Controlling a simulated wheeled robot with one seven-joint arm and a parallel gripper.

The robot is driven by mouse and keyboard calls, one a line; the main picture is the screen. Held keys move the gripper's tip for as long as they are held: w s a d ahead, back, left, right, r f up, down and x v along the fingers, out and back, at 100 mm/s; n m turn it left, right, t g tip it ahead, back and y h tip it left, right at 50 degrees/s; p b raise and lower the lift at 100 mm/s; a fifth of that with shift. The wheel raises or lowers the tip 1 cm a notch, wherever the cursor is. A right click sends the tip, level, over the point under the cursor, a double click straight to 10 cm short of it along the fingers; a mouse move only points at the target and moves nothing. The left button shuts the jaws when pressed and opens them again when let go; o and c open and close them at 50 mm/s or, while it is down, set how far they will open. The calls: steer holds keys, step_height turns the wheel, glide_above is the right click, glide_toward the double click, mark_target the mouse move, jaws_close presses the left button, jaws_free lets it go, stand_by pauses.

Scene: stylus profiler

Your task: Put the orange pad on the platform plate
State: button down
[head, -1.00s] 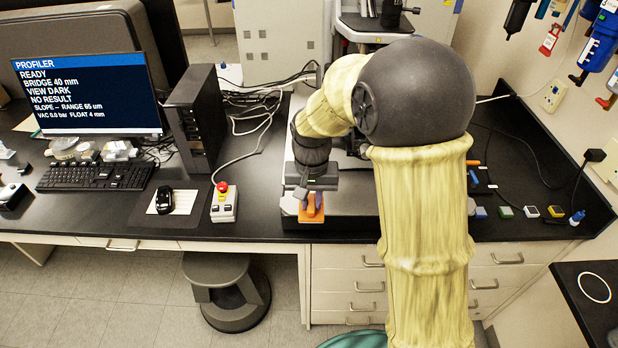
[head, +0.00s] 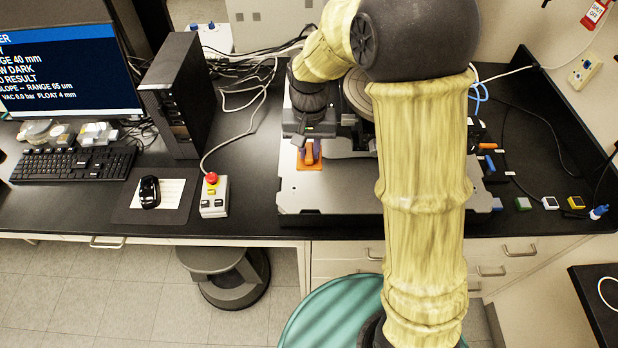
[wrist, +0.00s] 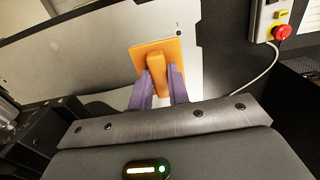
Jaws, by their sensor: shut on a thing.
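The orange pad (wrist: 171,52) is a flat orange square with a raised grip bar, seen in the wrist view. My gripper (wrist: 164,88) is shut on that bar with its two purple fingers. In the head view the pad (head: 301,160) shows below my gripper (head: 311,152), over the light metal plate (head: 325,190) of the instrument's base. I cannot tell whether the pad touches the surface under it. My arm hides part of the instrument, and I cannot make out which part is the platform plate.
A control box with a red button (head: 213,196) stands left of the base. A computer tower (head: 178,95), keyboard (head: 72,164) and mouse (head: 149,192) are further left. Several small coloured blocks (head: 523,203) lie at the right. The desk's front edge is close.

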steer(key=shift+s, duration=0.15)
steer(key=shift+f+p, duration=0.7)
steer(key=shift+f, duration=2.2)
steer(key=shift+f, duration=0.1)
steer(key=shift+f+p, duration=0.6)
steer(key=shift+f, duration=1.35)
steer(key=shift+f, duration=0.1)
steer(key=c, duration=1.3)
jaws_free()
steer(key=shift+c, duration=0.2)
step_height(320, 180, up, 12)
steer(key=shift+r+b, duration=0.1)
steer(key=shift+b, duration=1.05)
